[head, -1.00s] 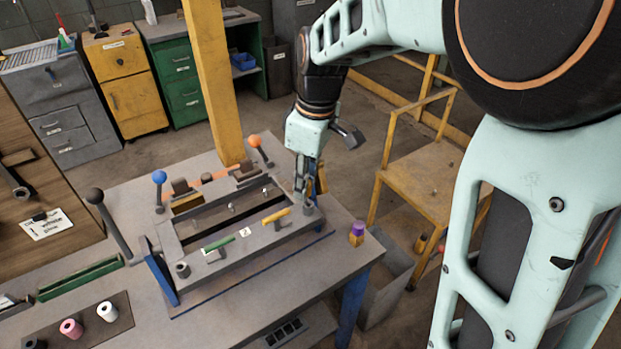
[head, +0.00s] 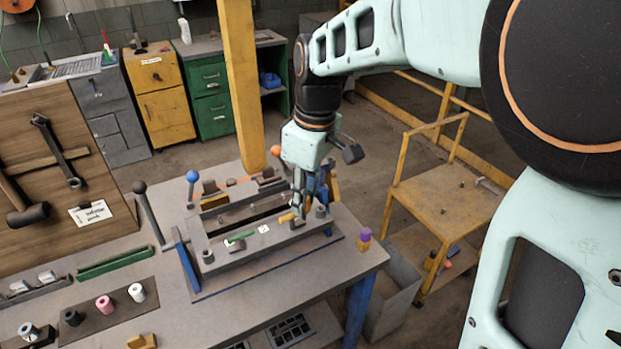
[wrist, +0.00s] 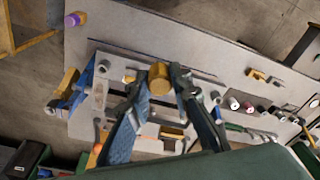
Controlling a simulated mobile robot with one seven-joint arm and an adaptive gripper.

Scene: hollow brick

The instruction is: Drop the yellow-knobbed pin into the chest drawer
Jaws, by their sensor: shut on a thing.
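In the wrist view my gripper (wrist: 160,84) is shut on a round yellow knob (wrist: 160,76), which I take for the pin's. The pin's shaft is hidden. In the head view my gripper (head: 297,211) is over the right end of the grey fixture (head: 230,252) on the bench; the fingers hide the knob there, and I cannot tell whether the pin is clear of the fixture. The green chest (head: 213,108) stands on the floor behind the bench, its drawers apparently shut. A grey cabinet (head: 100,105) also has drawers; no label is readable.
Blue-knobbed (head: 192,176) and black-knobbed (head: 139,187) levers stand up on the bench. A yellow post (head: 241,90) rises between bench and chest. A purple-topped piece (head: 364,237) stands at the bench's right. A yellow cart (head: 440,195) is to the right.

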